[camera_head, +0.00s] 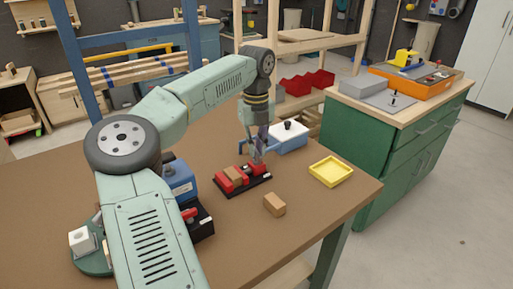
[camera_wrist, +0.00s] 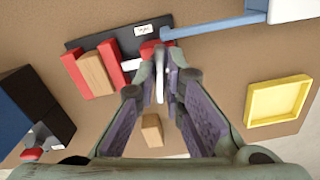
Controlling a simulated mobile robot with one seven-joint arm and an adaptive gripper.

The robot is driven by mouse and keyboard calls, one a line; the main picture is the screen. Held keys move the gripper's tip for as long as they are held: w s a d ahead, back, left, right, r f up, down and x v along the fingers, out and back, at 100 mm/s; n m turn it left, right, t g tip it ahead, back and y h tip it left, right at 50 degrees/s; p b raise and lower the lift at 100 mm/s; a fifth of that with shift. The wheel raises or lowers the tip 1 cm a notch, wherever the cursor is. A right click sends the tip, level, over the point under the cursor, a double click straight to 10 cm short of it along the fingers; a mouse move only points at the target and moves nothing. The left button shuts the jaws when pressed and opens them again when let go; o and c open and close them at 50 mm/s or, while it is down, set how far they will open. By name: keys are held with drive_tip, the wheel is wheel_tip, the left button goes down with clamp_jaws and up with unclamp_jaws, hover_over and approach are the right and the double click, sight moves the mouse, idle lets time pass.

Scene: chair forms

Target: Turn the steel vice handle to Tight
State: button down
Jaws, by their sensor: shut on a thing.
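The red vice (camera_head: 226,184) stands on a black base on the brown table, with a wooden block (camera_head: 234,174) between its red jaws. The vice also shows in the wrist view (camera_wrist: 108,62), upper left of centre. My gripper (camera_head: 257,156) is at the vice's right end. In the wrist view my gripper (camera_wrist: 166,72) is shut on the steel handle (camera_wrist: 159,80), which runs between the fingers. A small white label (camera_wrist: 142,30) lies on the black base; its lettering is too small to read surely. The fingers partly hide the handle's end of the vice.
A loose wooden block (camera_head: 274,204) and a yellow tray (camera_head: 331,171) lie on the table to the right. A blue and black device (camera_head: 183,185) stands left of the vice.

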drive_tip(key=shift+n, duration=1.1)
drive_tip(key=shift+a, duration=0.1)
drive_tip(key=c, duration=1.7)
unclamp_jaws()
drive_tip(key=shift+r, duration=0.1)
wheel_tip(320, 180, up, 12)
drive_tip(key=shift+f, duration=0.1)
